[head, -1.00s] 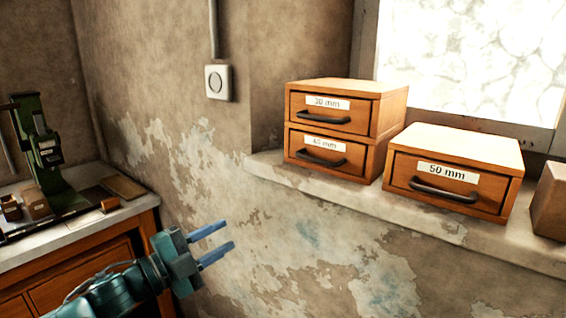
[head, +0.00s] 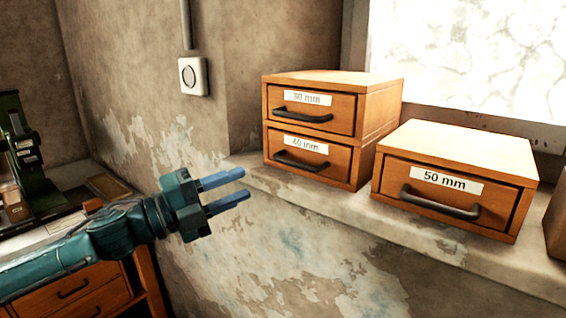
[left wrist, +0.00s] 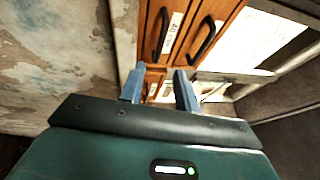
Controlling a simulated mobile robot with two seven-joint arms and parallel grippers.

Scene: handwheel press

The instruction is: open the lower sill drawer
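Two wooden drawers are stacked on the window sill in the head view. The lower sill drawer (head: 297,154), labelled 40 mm, is shut and has a dark bar handle (head: 301,161). The upper drawer (head: 310,108), labelled 30 mm, sits on top and is also shut. In the left wrist view the lower drawer's label (left wrist: 172,33) shows rotated, beyond the fingers. My left gripper (head: 235,186) is open and empty, its blue fingers pointing right. In the head view it appears left of and below the lower handle, apart from it. My right gripper is not in view.
A single drawer unit (head: 455,180) labelled 50 mm stands right of the stack on the stone sill (head: 385,232). A brown block (head: 557,220) is at the right edge. A green press (head: 30,150) stands on a workbench at left. A wall switch (head: 193,76) is above.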

